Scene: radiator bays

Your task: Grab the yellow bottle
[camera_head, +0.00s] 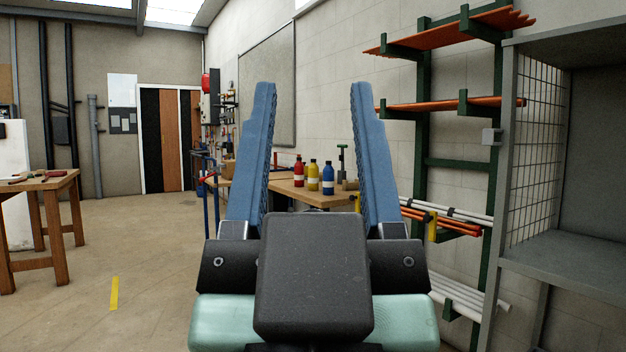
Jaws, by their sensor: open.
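The yellow bottle (313,176) has a black cap and a pale label. It stands upright on a wooden workbench (312,197) in the middle distance, between a red bottle (299,173) on its left and a blue bottle (328,180) on its right. My gripper (312,92) is close to the camera, with its two blue fingers wide apart and nothing between them. The bottles show through the gap between the fingers, well beyond them. The fingers and the dark gripper body hide parts of the bench.
A green tool (342,161) stands on the bench behind the bottles. A pipe rack (424,140) and a grey mesh-sided cabinet (575,170) stand close on the right. A wooden table (45,184) is at the left. The floor between is open, with a yellow strip (114,293).

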